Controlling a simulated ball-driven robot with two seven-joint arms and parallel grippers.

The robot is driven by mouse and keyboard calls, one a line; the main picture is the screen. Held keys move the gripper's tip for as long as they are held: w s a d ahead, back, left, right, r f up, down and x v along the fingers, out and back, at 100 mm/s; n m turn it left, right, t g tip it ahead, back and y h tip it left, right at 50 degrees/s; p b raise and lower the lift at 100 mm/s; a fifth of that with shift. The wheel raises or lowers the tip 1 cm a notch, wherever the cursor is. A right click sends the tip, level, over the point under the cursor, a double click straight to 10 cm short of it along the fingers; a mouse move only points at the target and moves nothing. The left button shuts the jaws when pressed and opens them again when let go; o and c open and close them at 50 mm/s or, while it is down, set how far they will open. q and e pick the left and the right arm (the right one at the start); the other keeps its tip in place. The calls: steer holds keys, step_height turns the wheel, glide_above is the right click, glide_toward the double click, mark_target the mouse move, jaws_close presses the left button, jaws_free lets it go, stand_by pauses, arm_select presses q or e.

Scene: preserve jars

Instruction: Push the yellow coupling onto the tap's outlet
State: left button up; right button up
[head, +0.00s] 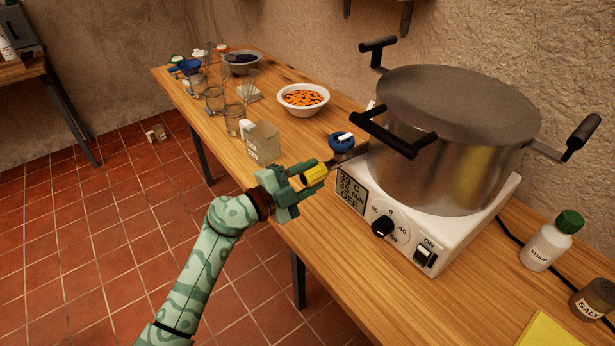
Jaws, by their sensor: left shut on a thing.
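My left gripper (308,181) is shut on the yellow coupling (316,174) and holds it over the wooden table, just left of the white heater base. A large steel pot (440,150) with a flat lid and black handles stands on that base. A thin metal part (345,158), possibly the tap's outlet, shows between the coupling and the pot. The coupling is close to it, but I cannot tell whether they touch. The tap itself is not clear, partly behind the gripper and the pot's handle. My right gripper is not in view.
A blue round thing (340,141) with a white top sits beyond the coupling. The heater's control panel (385,226) faces the front. A syrup bottle (548,245) is at right.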

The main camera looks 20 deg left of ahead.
arm_select(q)
steer(key=shift+w, duration=0.1)
steer(key=o, duration=0.9)
steer(key=shift+w+d, duration=0.1)
steer(key=shift+d, duration=0.05)
steer(key=p+v, duration=0.1)
steer(key=v, duration=1.5)
steer(key=shift+f, duration=0.15)
